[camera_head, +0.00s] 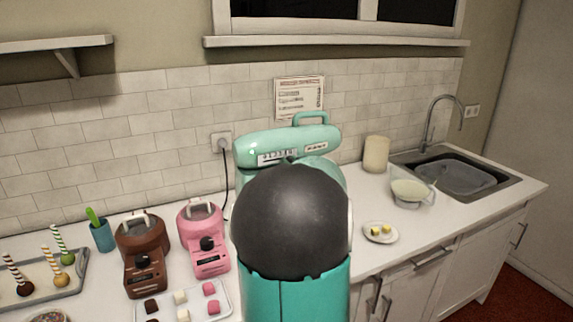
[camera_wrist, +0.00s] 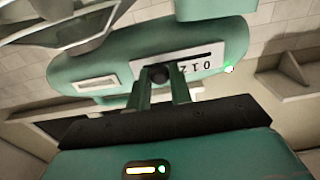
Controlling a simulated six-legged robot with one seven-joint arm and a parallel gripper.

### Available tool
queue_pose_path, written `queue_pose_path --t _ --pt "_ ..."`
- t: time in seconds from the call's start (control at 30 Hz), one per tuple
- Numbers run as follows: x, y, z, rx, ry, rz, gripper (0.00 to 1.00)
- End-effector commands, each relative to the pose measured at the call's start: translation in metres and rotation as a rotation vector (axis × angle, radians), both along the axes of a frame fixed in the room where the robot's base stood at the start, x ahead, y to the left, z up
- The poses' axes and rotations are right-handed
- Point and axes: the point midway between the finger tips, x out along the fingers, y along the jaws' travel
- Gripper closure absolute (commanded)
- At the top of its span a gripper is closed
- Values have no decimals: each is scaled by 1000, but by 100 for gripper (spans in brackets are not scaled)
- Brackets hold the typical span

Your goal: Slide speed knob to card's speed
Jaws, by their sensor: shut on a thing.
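The teal stand mixer (camera_head: 270,144) stands against the tiled wall, its head showing a white speed scale (camera_head: 278,157). The printed card (camera_head: 299,97) hangs on the wall above it; its text is too small to read. In the wrist view the scale (camera_wrist: 200,64) appears upside down, with 0, 1 and 2 showing right of the black speed knob (camera_wrist: 158,73). My gripper (camera_wrist: 161,80) is shut on this knob, its fingers on either side. The fingers and knob hide the higher numbers, so the exact setting cannot be told. In the head view my arm hides the gripper.
Brown (camera_head: 143,250) and pink (camera_head: 204,238) machines stand left of my arm, with a sweets tray (camera_head: 224,290) before them. A glass bowl (camera_head: 411,191), a small plate (camera_head: 380,233) and the sink (camera_head: 455,172) are on the right.

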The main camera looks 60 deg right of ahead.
Motion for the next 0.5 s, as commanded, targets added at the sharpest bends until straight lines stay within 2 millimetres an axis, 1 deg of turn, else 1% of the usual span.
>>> queue_pose_path --t 0.03,0.07,0.13,0.17,0.4,0.5 --pt "1 1 0 -1 -1 3 100" --pt "1 1 0 -1 -1 3 73" --pt "1 1 0 -1 -1 3 59" --pt "1 1 0 -1 -1 3 57" --pt "1 1 0 0 0 2 57" --pt "-2 3 0 -1 -1 1 57"
